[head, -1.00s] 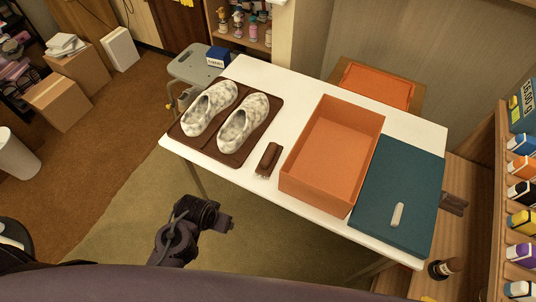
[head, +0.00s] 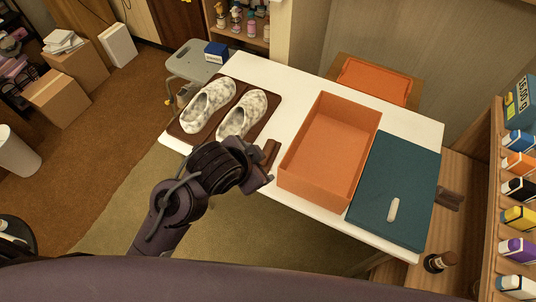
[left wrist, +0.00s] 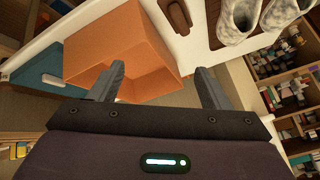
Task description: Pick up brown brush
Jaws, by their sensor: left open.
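The brown brush (head: 270,150) lies on the white table between the shoes and the orange box. In the head view my left gripper (head: 268,180) is just in front of it and hides its near part. In the left wrist view the brush (left wrist: 180,16) shows at the top, beyond the fingertips. My left gripper also shows there (left wrist: 160,75), with its two fingers spread apart and nothing between them. The fingers look apart from the brush. My right gripper is not in view.
White patterned shoes (head: 240,115) stand on a brown mat (head: 265,128) left of the brush. An open orange box (head: 330,150) stands close on its right. A teal lid (head: 395,190) lies further right. The white table (head: 295,100) has bare room behind the brush.

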